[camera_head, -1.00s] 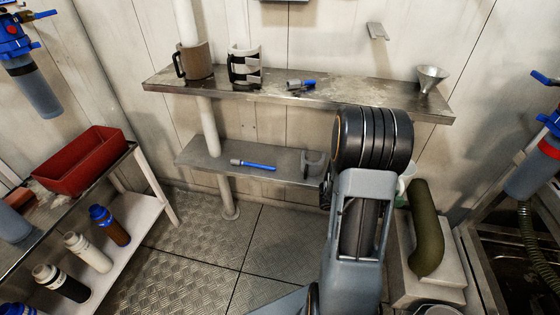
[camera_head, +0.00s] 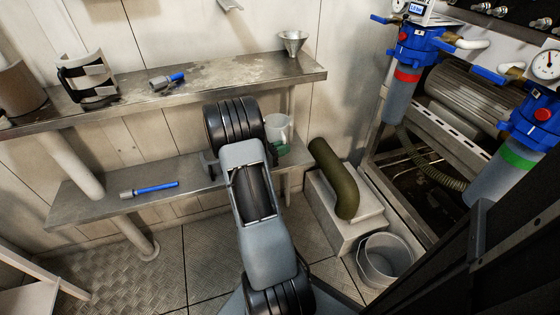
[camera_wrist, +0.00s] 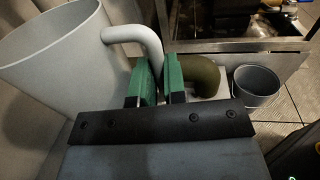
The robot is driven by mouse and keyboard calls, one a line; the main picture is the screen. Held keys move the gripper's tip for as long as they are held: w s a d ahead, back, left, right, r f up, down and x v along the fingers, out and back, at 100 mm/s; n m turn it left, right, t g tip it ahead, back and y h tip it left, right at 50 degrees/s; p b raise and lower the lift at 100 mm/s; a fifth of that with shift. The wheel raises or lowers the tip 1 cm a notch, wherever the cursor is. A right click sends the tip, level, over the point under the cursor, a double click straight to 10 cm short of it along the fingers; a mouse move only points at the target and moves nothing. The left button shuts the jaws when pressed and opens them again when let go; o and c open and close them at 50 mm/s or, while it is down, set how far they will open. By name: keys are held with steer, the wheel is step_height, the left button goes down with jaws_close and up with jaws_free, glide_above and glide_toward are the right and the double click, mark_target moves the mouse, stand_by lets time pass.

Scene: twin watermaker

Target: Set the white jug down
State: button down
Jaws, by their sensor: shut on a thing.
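The white jug (camera_head: 278,127) shows in the head view beyond my arm, near the right end of the lower shelf (camera_head: 105,205). Its lower part is hidden by my arm. In the wrist view the jug (camera_wrist: 50,65) fills the upper left, open mouth up, with its handle (camera_wrist: 135,35) reaching right. My gripper (camera_wrist: 160,80) has green fingers shut on that handle. The green fingers also show in the head view (camera_head: 282,150). I cannot tell whether the jug's base touches the shelf.
Another blue-handled tool (camera_head: 150,188) lies on the lower shelf. A dark green pipe (camera_head: 335,178) and grey bucket (camera_head: 385,260) stand right. Blue filter housings (camera_head: 415,45) are further right.

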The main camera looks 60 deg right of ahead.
steer(key=shift+w+d+f+b, duration=0.2)
steer(key=shift+w+d+f, duration=0.15)
steer(key=shift+f, duration=0.25)
steer(key=shift+w+d+f+b, duration=0.25)
steer(key=shift+w+d+f, duration=0.1)
steer(key=shift+f, duration=0.25)
steer(key=shift+w+d+f+b, duration=0.2)
steer(key=shift+w+d+f, duration=0.15)
steer(key=shift+f, duration=0.25)
steer(key=shift+w+d+f+b, duration=0.15)
steer(key=shift+f+b, duration=0.75)
steer(key=shift+f, duration=0.7)
steer(key=shift+f, duration=0.2)
steer(key=c, duration=1.2)
jaws_free()
